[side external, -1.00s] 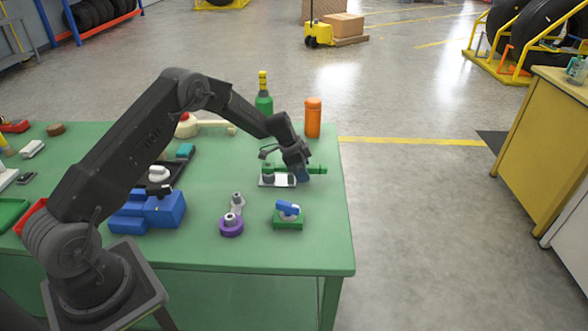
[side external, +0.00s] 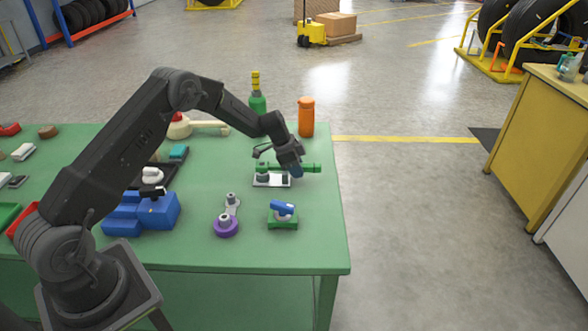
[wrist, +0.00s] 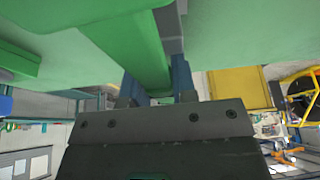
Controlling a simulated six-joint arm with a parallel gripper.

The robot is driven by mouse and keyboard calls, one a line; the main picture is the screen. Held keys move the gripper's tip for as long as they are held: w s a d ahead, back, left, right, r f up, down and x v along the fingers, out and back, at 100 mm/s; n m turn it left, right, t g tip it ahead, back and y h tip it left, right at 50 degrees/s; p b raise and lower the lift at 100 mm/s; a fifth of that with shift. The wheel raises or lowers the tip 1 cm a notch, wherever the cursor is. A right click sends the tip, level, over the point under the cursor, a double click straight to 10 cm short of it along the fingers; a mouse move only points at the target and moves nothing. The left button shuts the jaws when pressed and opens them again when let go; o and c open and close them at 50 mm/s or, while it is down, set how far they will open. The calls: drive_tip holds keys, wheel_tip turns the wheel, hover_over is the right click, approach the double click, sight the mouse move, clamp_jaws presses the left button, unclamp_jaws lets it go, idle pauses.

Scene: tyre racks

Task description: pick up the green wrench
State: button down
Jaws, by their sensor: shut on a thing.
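The green wrench (side external: 308,168) lies level across a small white plate with dark grey supports (side external: 271,182), near the right end of the green table. I cannot tell whether it rests on the supports or is just above them. In the wrist view the green wrench (wrist: 127,45) runs as a thick bar from the upper left down between the two blue-grey fingers of my gripper (wrist: 157,84). The fingers and arm hide part of the wrench.
An orange bottle (side external: 306,118) and a green bottle (side external: 257,103) stand behind my gripper. A green block with a blue knob (side external: 282,222), a purple ring (side external: 226,227) and a blue vice (side external: 155,211) stand nearer the front. The table's right edge is close.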

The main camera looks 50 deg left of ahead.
drive_tip(key=shift+r, duration=0.5)
wheel_tip(320, 180, up, 3)
drive_tip(key=shift+f, duration=0.1)
drive_tip(key=s+a+r, duration=0.2)
drive_tip(key=a, duration=0.1)
drive_tip(key=s+a+r, duration=0.2)
drive_tip(key=a, duration=0.1)
drive_tip(key=s+a+r, duration=0.3)
drive_tip(key=shift+s+a, duration=0.1)
drive_tip(key=shift+s+a+f+n+t+y, duration=0.15)
drive_tip(key=shift+s+f+n+y, duration=0.4)
drive_tip(key=shift+n, duration=1.75)
drive_tip(key=shift+s+a+f+n+t+y, duration=0.15)
drive_tip(key=shift+s+n+y, duration=0.75)
drive_tip(key=shift+n, duration=1.4)
drive_tip(key=shift+s+a+f+n+t+y, duration=0.3)
drive_tip(key=shift+n+y, duration=0.75)
drive_tip(key=shift+n, duration=1.25)
drive_tip(key=shift+s+d, duration=0.1)
drive_tip(key=shift+s, duration=0.05)
drive_tip(key=shift+f, duration=0.15)
